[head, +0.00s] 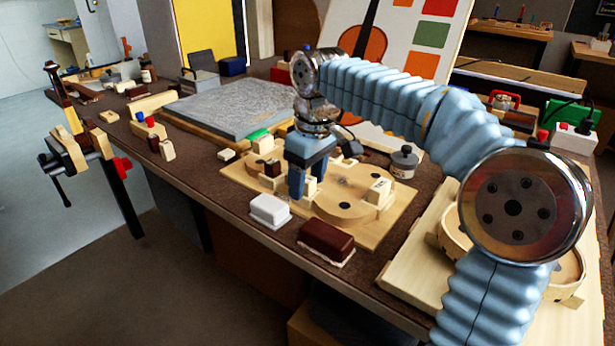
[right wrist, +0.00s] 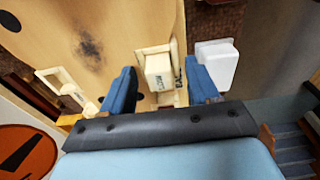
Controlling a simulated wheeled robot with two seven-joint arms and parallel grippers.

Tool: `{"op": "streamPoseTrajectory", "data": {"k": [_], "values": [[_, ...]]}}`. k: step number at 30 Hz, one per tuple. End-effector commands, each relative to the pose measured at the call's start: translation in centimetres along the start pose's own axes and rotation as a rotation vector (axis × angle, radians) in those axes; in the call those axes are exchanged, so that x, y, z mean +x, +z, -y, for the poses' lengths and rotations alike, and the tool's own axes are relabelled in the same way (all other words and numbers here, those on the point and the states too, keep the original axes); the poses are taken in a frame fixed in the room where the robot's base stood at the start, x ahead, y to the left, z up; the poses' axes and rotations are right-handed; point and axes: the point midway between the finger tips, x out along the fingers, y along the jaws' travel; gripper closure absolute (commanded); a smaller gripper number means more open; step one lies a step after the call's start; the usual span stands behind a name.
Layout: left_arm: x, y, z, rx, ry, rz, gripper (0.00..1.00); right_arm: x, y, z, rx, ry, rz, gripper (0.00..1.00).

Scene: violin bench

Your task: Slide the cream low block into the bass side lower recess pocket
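A cream block (right wrist: 158,73) with dark lettering stands between the fingers of my right gripper (right wrist: 161,82) in the right wrist view. Gaps show between the block and both fingers, so the gripper is open around it. The block is at a pale-walled recess (right wrist: 153,50) at the edge of the wooden form; I cannot tell how deep it sits. In the head view my right gripper (head: 303,183) points down at the near left part of the violin form (head: 345,195), and its fingers partly hide the block there. My left gripper is not in view.
A white box (head: 270,209) and a dark red box (head: 326,241) stand along the near edge of the baseboard. A metal canister (head: 403,162) stands behind it. Another block (head: 379,191) sits at the form's right. A grey slab (head: 235,105) lies at the back left.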

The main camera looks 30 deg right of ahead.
Motion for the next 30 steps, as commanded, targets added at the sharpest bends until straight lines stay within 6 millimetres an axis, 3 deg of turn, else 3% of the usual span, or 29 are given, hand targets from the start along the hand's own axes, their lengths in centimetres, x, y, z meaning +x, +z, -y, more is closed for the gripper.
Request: {"op": "streamPoseTrajectory", "data": {"k": [11,24,30], "values": [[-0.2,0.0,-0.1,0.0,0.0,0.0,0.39,-0.9,0.0,0.0,0.0,0.0,-0.001,0.39],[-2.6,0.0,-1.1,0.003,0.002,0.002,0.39,-10.9,-0.2,0.0,-0.001,0.0,-0.003,0.39],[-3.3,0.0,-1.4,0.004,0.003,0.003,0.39,-13.4,-0.1,0.0,0.0,0.0,-0.001,0.39]]}}
